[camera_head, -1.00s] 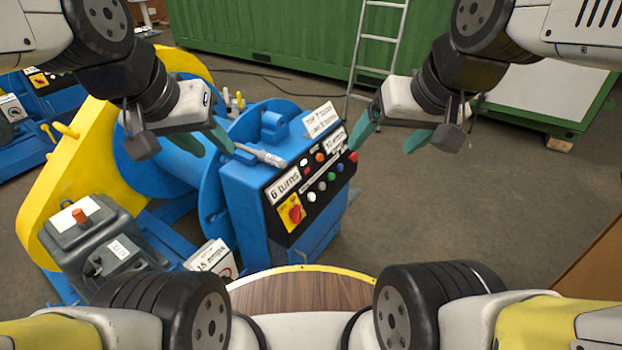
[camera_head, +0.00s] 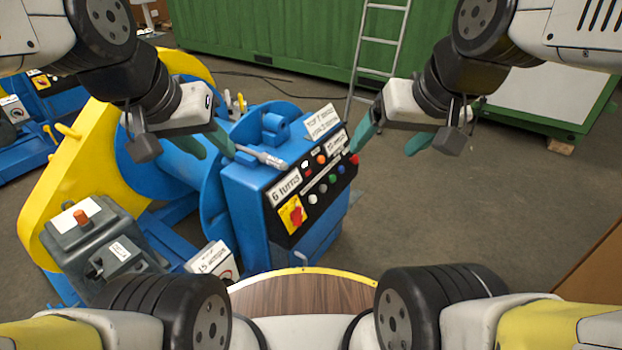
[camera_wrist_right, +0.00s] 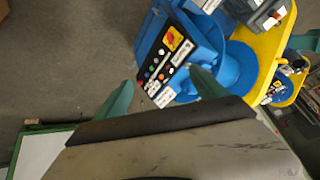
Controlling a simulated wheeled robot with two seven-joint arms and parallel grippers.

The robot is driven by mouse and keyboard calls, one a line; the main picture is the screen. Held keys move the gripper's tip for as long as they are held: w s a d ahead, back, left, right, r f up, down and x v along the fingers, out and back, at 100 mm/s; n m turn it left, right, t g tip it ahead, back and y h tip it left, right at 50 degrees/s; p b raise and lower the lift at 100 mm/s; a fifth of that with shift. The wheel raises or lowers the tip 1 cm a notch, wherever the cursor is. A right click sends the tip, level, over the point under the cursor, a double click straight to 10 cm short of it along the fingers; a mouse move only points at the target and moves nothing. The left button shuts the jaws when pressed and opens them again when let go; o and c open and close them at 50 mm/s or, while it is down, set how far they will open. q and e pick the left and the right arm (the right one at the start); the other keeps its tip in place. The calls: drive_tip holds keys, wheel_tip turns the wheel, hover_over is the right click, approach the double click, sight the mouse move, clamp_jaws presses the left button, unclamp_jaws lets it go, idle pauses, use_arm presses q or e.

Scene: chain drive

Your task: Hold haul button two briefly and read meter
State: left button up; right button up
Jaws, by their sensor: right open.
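A blue console (camera_head: 243,205) stands at the centre of the head view. Its black sloped panel carries a white button (camera_head: 312,199), a green button (camera_head: 322,189), a blue button (camera_head: 332,179), an orange lamp or button (camera_head: 321,159) and a red knob (camera_head: 354,158). I cannot read which is haul button two. A small dial meter (camera_head: 226,270) shows partly at the lower left; its needle is unreadable. My left gripper (camera_head: 205,143) is open above the console's left side. My right gripper (camera_head: 391,140) is open beyond the panel's right end, touching nothing visible.
A red rotary switch (camera_head: 292,214) sits on a yellow plate. A grey cylindrical tool (camera_head: 262,157) lies on the console top near my left fingers. A yellow guard (camera_head: 75,160) and grey box (camera_head: 95,235) stand left. A ladder (camera_head: 380,50) leans behind.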

idle(0.3)
clamp_jaws()
idle(1.6)
